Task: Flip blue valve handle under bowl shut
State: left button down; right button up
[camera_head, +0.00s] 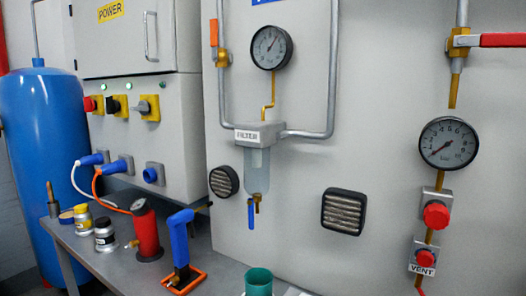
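The clear filter bowl (256,172) hangs below a grey block labelled FILTER (257,135) on the light grey panel, left of centre. Under the bowl is a small brass valve (257,204). Its blue handle (251,215) points down, just left of the brass outlet. The valve is small in the picture, so I cannot tell its exact state. Neither of my grippers shows in this view, and nothing touches the handle.
A grey bench (115,262) stands at lower left. It holds a red cylinder (146,232), a blue upright tool on an orange base (181,240), small jars and a green cup (259,282). Two vents flank the valve. Gauges and red knobs (436,214) are at right.

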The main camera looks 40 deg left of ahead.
aim_at(251, 202)
jog(key=k+j, duration=0.1)
jog(key=j, duration=0.45)
jog(key=k+j+u, duration=0.1)
jog(key=j, duration=0.4)
jog(key=k+j, duration=0.1)
jog(key=j, duration=0.45)
jog(key=i+l, duration=0.35)
jog(key=l, duration=0.2)
jog(key=u, duration=0.05)
